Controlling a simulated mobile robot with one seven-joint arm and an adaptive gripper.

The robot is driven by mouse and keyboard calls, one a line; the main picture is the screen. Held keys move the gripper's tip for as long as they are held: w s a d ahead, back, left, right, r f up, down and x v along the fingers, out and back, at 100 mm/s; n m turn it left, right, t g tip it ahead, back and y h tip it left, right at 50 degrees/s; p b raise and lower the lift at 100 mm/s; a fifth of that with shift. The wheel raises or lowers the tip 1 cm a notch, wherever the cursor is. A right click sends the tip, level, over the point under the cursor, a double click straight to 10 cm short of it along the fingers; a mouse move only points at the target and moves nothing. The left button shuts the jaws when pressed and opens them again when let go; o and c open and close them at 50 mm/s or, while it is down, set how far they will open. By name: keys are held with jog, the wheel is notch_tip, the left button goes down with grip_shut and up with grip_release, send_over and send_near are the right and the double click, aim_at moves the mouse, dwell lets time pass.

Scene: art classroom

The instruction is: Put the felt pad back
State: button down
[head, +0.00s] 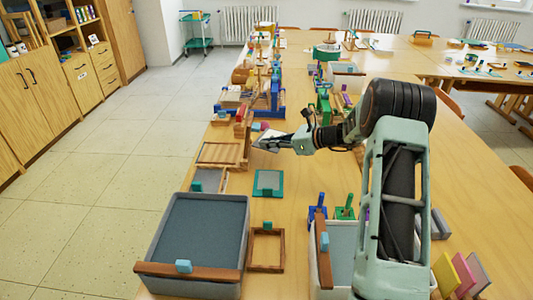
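My gripper (268,143) is above the middle of the table, near the slatted wooden tray. A pale grey shape shows at its tip; I cannot tell whether that is its fingers or a thin thing held. No single felt pad can be named for sure. A grey pad with a teal knob lies in a green frame (268,193) below my gripper in the picture. Another grey pad (212,177) with a teal block lies in a wooden frame to its left. A grey-blue felt-like surface (205,222) fills the large grey tray at front left.
An empty-looking wooden frame (252,268) lies beside the large tray. Coloured slabs (464,275) lean at front right. Blue and green stands and wooden items crowd the table's far part. Floor on the left is clear.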

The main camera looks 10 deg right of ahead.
aim_at(267, 167)
jog(key=shift+w+a+f, duration=0.15)
jog(key=shift+w+f, duration=0.05)
jog(key=shift+w, duration=0.2)
jog(key=shift+f+b, duration=2.45)
jog(key=shift+f, duration=0.8)
jog(key=shift+f, duration=0.3)
jog(key=c, duration=2.1)
grip_release()
